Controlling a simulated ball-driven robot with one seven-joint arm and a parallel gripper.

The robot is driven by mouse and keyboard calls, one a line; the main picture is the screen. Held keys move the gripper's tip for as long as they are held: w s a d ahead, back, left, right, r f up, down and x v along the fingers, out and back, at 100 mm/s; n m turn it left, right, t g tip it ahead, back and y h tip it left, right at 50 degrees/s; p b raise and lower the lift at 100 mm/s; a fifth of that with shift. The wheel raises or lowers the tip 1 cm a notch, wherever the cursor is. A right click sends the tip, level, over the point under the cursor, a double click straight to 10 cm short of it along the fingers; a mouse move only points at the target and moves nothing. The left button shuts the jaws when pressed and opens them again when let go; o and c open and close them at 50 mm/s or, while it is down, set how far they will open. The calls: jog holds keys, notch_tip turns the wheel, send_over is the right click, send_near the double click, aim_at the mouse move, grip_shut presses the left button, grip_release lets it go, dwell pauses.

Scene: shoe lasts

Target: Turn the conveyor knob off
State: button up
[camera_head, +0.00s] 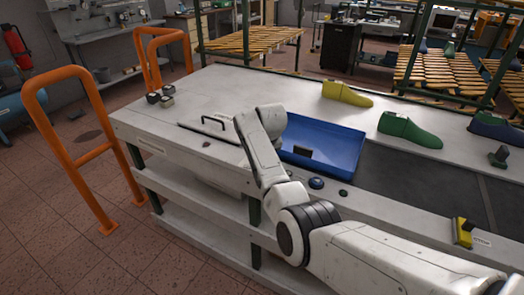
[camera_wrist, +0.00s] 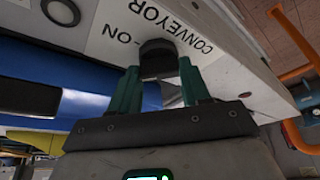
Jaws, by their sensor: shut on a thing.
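The conveyor knob (camera_wrist: 158,50) is dark and round, on the pale panel (camera_wrist: 105,30) beside the printed words "CONVEYOR" and "ON" in the wrist view. My gripper (camera_wrist: 158,68) has its two green fingers on either side of the knob and is shut on it. The fingers and body of the gripper cover part of the knob, so its exact turn angle cannot be told. In the head view my arm hides the gripper and the knob at the table's front edge.
A dark round button (camera_wrist: 61,12) sits on the same panel. A blue tray (camera_head: 345,137) lies on the table behind my arm. Yellow (camera_head: 346,94) and green (camera_head: 410,130) shoe lasts stand near the dark belt (camera_head: 425,180). Orange rails (camera_head: 85,150) stand on the left.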

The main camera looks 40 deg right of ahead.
jog(key=n+y, duration=0.1)
jog(key=n, duration=0.3)
jog(key=shift+d+y, duration=0.2)
jog(key=shift+y, duration=0.2)
jog(key=n+y+b, duration=0.1)
jog(key=n, duration=0.3)
jog(key=shift+n, duration=0.3)
jog(key=shift+y, duration=0.3)
jog(key=shift+r, duration=0.1)
jog(key=o, duration=1.1)
jog(key=shift+c, duration=0.2)
jog(key=v, duration=1)
jog(key=shift+s+r+b, duration=0.15)
jog(key=shift+r+b, duration=0.15)
jog(key=shift+b, duration=0.15)
